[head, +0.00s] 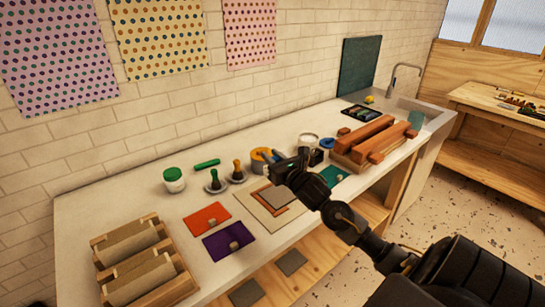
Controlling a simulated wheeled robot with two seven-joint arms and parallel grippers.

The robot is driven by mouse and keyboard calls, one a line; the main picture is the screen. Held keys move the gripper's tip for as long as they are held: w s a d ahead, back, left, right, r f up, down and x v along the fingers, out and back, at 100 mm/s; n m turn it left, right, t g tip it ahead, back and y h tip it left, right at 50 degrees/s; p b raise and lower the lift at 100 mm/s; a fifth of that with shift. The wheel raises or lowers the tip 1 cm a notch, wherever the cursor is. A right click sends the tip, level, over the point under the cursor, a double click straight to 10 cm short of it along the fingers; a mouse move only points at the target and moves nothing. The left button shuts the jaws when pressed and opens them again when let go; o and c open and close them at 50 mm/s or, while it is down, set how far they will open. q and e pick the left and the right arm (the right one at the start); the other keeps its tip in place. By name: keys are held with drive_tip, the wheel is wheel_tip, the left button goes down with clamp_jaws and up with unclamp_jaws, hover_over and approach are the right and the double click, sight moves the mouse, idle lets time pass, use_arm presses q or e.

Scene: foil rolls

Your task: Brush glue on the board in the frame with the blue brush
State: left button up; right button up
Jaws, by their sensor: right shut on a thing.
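The board (274,193) is a grey-brown panel lying in a pale frame (270,220) on the white counter. My right gripper (277,164) is above the counter just behind the board, at the orange pot (257,165). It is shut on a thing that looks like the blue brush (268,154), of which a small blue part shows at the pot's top. The gripper hides the rest of the brush, and my forearm passes close over the right side of the frame. My left gripper is not in view.
Two small tools, one green-handled (215,181) and one orange-handled (237,172), stand left of the pot. A green-lidded jar (173,179), orange sheet (207,217) and purple sheet (229,241) lie farther left. Wooden blocks (365,135) are at the right.

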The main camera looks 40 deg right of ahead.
drive_tip(key=shift+f, duration=0.1)
drive_tip(key=shift+f+b, duration=0.25)
drive_tip(key=shift+b, duration=0.05)
drive_tip(key=shift+f+b, duration=1.45)
drive_tip(key=shift+f, duration=0.7)
